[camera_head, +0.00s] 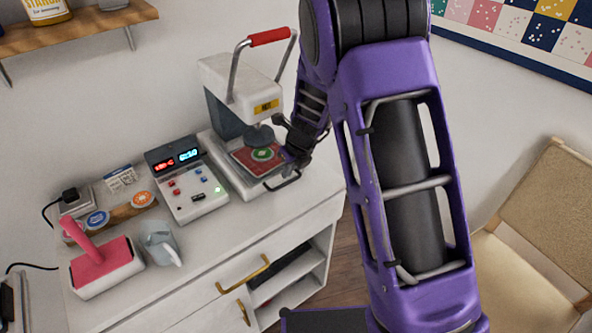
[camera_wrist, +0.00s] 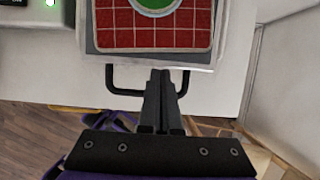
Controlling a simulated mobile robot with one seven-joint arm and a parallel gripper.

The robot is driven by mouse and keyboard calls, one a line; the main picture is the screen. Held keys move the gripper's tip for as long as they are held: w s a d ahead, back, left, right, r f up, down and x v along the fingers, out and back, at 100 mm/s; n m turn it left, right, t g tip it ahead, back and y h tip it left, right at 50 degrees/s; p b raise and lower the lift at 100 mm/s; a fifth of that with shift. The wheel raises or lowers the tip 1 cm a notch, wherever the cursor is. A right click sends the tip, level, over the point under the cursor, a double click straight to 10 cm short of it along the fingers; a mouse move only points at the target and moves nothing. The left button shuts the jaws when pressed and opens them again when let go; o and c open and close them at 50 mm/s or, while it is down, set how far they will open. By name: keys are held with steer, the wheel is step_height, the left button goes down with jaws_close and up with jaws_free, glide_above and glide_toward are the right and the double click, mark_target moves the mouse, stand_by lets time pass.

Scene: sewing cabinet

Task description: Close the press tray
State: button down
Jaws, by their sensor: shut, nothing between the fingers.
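The heat press (camera_head: 238,88) is a white machine with a red-gripped lever, standing at the right end of the white cabinet top. Its press tray (camera_head: 268,176) sticks out at the front and carries a red gridded pad (camera_head: 243,160) with a round green patch (camera_head: 263,154). In the wrist view the pad (camera_wrist: 155,36) fills the top, with the tray's black handle (camera_wrist: 122,91) below it. My gripper (camera_wrist: 161,74) is shut and empty, its fingertips over the handle beside the tray's front edge. Whether it touches the handle I cannot tell. My arm hides part of the press's right side.
A control box (camera_head: 187,186) with lit displays stands left of the press. Further left are a grey cup (camera_head: 160,244), a pink iron-like tool (camera_head: 105,270) and round patches. Drawers with gold handles (camera_head: 252,273) are below. A chair (camera_head: 520,245) stands at the right.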

steer(key=shift+w+a, duration=0.35)
steer(key=shift+w, duration=0.2)
steer(key=shift+r, duration=0.2)
